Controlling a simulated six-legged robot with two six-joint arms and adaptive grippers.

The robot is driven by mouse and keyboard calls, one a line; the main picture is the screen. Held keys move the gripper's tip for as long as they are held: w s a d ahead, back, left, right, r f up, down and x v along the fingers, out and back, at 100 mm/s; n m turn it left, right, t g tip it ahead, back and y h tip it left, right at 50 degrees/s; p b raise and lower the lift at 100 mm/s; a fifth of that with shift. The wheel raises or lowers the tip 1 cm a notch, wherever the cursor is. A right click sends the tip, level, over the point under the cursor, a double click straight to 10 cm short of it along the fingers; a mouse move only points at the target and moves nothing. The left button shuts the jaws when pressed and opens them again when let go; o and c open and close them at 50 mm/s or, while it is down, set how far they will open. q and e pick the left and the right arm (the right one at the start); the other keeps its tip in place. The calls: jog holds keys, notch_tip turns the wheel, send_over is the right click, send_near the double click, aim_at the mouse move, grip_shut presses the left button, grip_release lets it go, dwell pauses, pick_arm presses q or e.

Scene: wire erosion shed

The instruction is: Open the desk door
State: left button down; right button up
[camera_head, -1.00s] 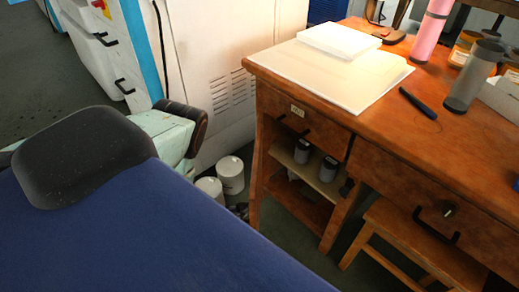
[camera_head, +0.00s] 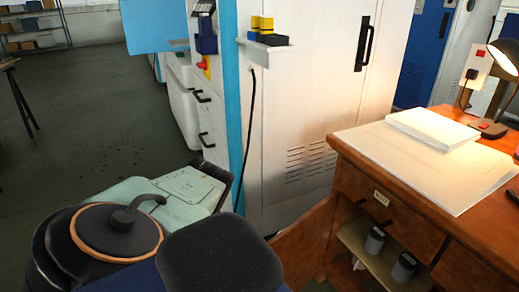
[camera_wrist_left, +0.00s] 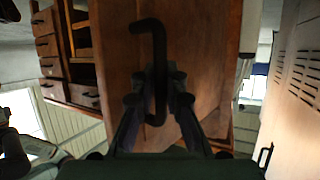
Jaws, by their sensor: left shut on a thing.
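The wooden desk (camera_head: 400,222) stands at the right of the head view. Its left compartment is uncovered, with grey canisters inside. A brown wooden panel (camera_head: 303,240), apparently the desk door, stands out to the left of that opening. In the left wrist view the wooden door panel (camera_wrist_left: 112,65) fills the middle and carries a bent black bar handle (camera_wrist_left: 159,50). My left gripper (camera_wrist_left: 157,98) is shut on this handle, one finger on each side. My arm hides the grip in the head view. My right gripper is out of view.
A white cabinet (camera_head: 300,110) stands behind the desk's left end. A pale green surface (camera_head: 185,190) lies left of my arm. Open grey floor (camera_head: 95,120) spreads at the far left. A white board (camera_head: 430,165) and a lamp (camera_head: 505,57) are on the desktop.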

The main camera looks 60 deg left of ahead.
pick_arm(q)
jog(key=shift+s+a+f, duration=0.15)
jog(key=shift+s+a, duration=0.2)
jog(key=shift+a, duration=0.05)
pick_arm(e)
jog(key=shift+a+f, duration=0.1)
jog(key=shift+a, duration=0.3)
pick_arm(q)
jog(key=c, duration=1.7)
grip_release()
jog(key=shift+o, duration=0.2)
jog(key=shift+w, duration=0.15)
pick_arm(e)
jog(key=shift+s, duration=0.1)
pick_arm(q)
jog(key=v, duration=1.2)
